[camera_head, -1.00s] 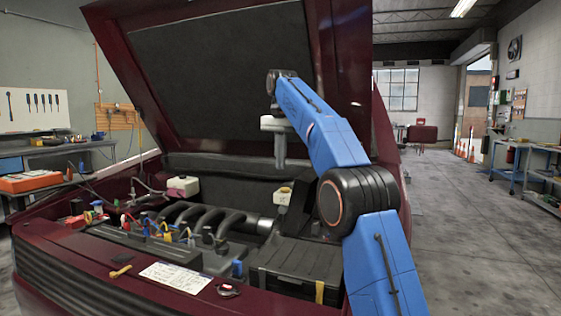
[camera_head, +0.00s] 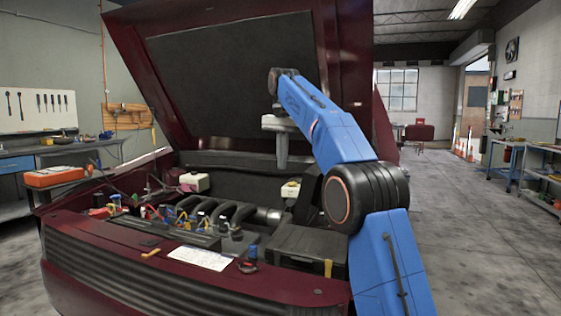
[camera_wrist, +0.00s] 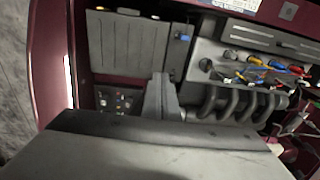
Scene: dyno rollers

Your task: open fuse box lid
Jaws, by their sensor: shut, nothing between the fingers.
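My gripper (camera_head: 282,152) points down over the engine bay, shut and empty. In the wrist view its closed grey fingers (camera_wrist: 162,98) show over the bay. A black lidded box (camera_head: 305,246) sits at the bay's front right, below the gripper and apart from it, with its lid down. It also shows in the wrist view (camera_wrist: 125,45). I cannot tell for sure which one is the fuse box. My arm hides part of the bay in the head view.
The raised dark red hood (camera_head: 235,80) stands behind my gripper. Curved black intake pipes (camera_head: 225,212) and coloured connectors fill the middle of the bay. A white label sheet (camera_head: 200,258) lies on the front edge. Open floor (camera_head: 465,240) lies to the right.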

